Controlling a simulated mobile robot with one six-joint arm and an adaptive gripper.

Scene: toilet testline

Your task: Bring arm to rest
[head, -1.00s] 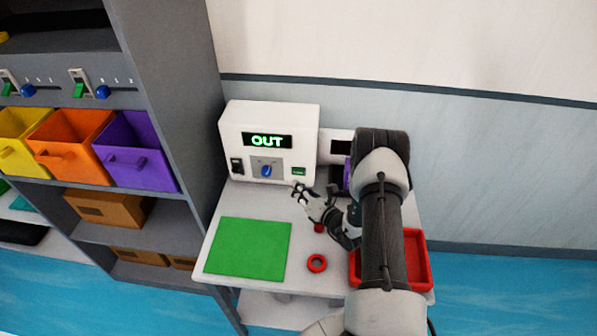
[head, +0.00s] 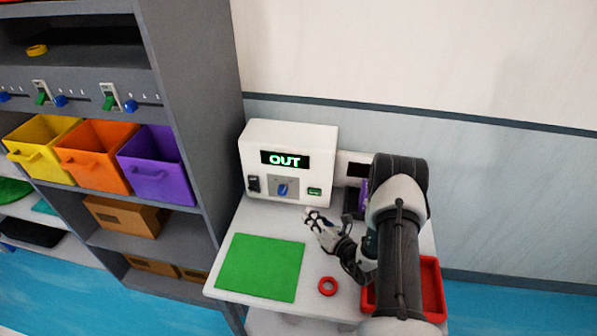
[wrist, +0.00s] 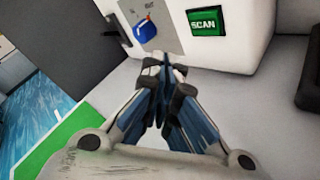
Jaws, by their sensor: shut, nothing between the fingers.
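My gripper (head: 312,219) is above the white table, in front of the white machine (head: 262,152). The machine's display reads "OUT" in green. In the wrist view my gripper (wrist: 168,68) has its fingers together and empty, pointing at the machine's lower front. The blue knob (wrist: 148,30) and the green SCAN button (wrist: 207,22) are just beyond the fingertips. I cannot tell how far the tips are from the machine. My arm is bent over the table's right side.
A green mat (head: 262,267) and a red ring (head: 327,286) lie on the table (head: 232,222). A red tray (head: 432,288) is at right, partly behind my arm. A grey shelf (head: 186,100) with yellow, orange and purple bins (head: 158,166) stands at left.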

